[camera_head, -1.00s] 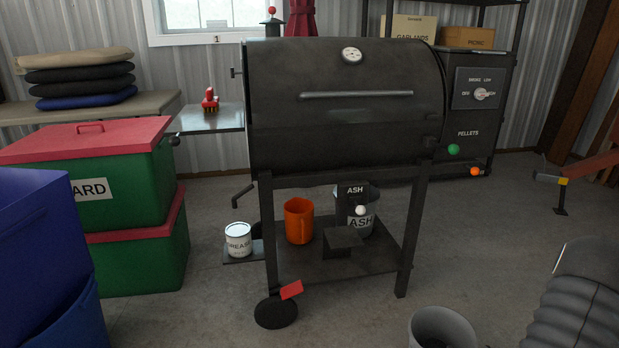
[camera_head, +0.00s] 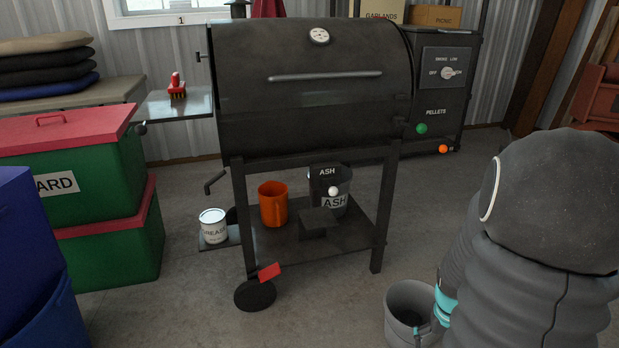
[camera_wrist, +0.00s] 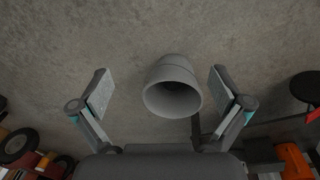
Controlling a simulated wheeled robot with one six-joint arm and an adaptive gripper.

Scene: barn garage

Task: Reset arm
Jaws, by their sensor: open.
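My arm stands large at the right of the head view. My gripper (camera_wrist: 160,92) shows in the wrist view with its two fingers wide apart and nothing clamped between them. A grey bucket (camera_wrist: 172,88) appears in the gap between the fingers, with clear space on both sides and its dark mouth facing the camera. In the head view the grey bucket (camera_head: 404,292) stands on the floor right of the grill, and teal parts of my gripper show just to its right. The fingertips are mostly hidden there.
A black pellet grill (camera_head: 310,90) stands centre, with an orange bucket (camera_head: 272,205), an ash bucket (camera_head: 340,180) and a grease can (camera_head: 213,228) low on it. Green bins with red lids (camera_head: 95,200) and a blue container (camera_head: 25,250) fill the left. The front floor is open.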

